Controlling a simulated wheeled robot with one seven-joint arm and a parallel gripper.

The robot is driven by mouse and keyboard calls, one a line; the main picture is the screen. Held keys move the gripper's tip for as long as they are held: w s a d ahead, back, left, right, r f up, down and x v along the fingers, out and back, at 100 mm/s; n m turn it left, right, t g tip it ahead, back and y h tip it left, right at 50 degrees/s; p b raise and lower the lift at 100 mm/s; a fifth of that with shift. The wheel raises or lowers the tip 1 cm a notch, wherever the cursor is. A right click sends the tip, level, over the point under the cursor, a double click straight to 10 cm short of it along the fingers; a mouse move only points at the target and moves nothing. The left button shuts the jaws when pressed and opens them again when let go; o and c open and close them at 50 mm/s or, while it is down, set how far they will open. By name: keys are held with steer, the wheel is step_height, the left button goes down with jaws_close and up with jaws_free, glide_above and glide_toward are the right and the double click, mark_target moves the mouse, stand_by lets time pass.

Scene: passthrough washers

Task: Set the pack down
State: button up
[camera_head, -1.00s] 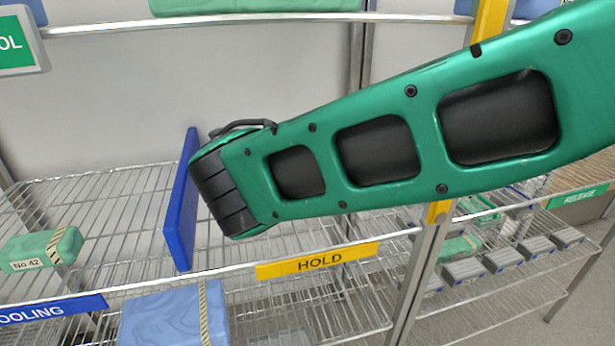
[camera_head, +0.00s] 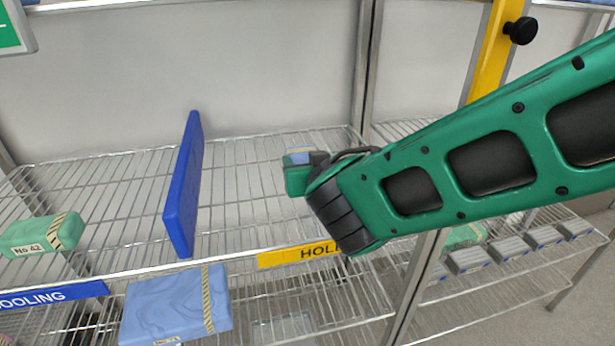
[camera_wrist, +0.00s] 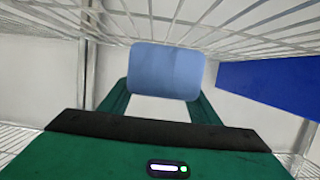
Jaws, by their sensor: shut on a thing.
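My gripper (camera_head: 297,178) is over the right-hand part of the wire shelf (camera_head: 240,205), behind the yellow HOLD label (camera_head: 305,253) and right of the upright blue divider (camera_head: 183,185). Its green fingers are shut on a light blue pack (camera_wrist: 166,70), seen between them in the wrist view. In the head view only a small blue part of this pack (camera_head: 300,156) shows; my wrist hides the rest. The wire shelf also shows in the wrist view (camera_wrist: 240,30). I cannot tell whether the pack touches the shelf.
A green pack (camera_head: 40,236) marked No 42 lies left of the divider, above the blue COOLING label (camera_head: 50,297). A larger blue pack (camera_head: 175,305) sits lower in front. A post (camera_head: 420,275) stands right of the HOLD section. Bare shelf lies between divider and gripper.

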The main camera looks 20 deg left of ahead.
steer(key=shift+f, duration=1.95)
steer(key=o, duration=1.3)
steer(key=shift+f, duration=0.15)
steer(key=shift+c, duration=0.2)
steer(key=shift+s+d+r, duration=0.15)
steer(key=shift+s+r, duration=0.05)
steer(key=shift+s, duration=0.05)
steer(key=v, duration=1.1)
steer(key=shift+s+d+r, duration=0.15)
